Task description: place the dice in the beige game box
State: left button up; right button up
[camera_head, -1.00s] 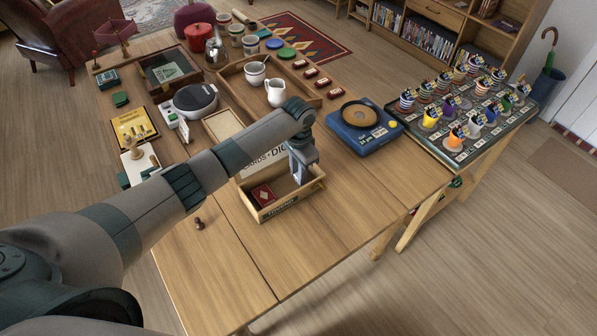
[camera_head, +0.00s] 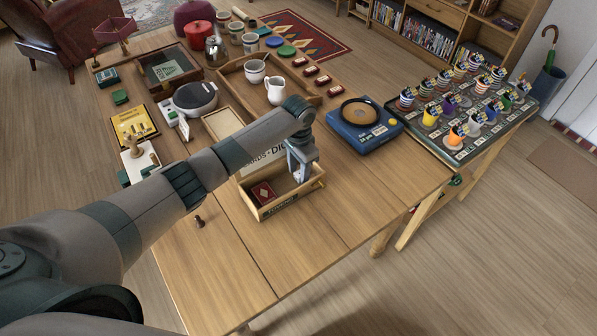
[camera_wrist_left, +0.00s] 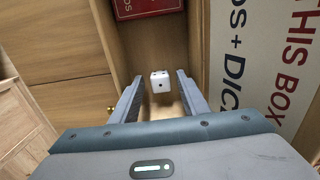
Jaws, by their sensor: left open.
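The beige game box (camera_head: 262,211) is an open wooden box on the near part of the table. Its white lid panel, lettered "CARDS + DICE", stands at its back and also shows in the left wrist view (camera_wrist_left: 232,65). A white die with dark pips (camera_wrist_left: 160,81) lies on the box floor. My left gripper (camera_head: 301,176) points down into the right part of the box. In the left wrist view its fingers (camera_wrist_left: 160,88) are open, one on each side of the die, with gaps between. The die is hidden in the head view. My right gripper is not in view.
A red card pack (camera_head: 263,193) lies in the box's left part. A blue device with a round top (camera_head: 364,124) is at the right, and a wooden tray (camera_head: 238,88) with cups is behind. A small brown pawn (camera_head: 199,221) stands left. The front table is clear.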

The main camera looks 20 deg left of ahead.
aim_at(299, 174)
pick_arm(q)
notch_tip(299, 174, up, 12)
jog(key=b, duration=0.2)
dwell(0.4)
jog(key=shift+f, duration=0.1)
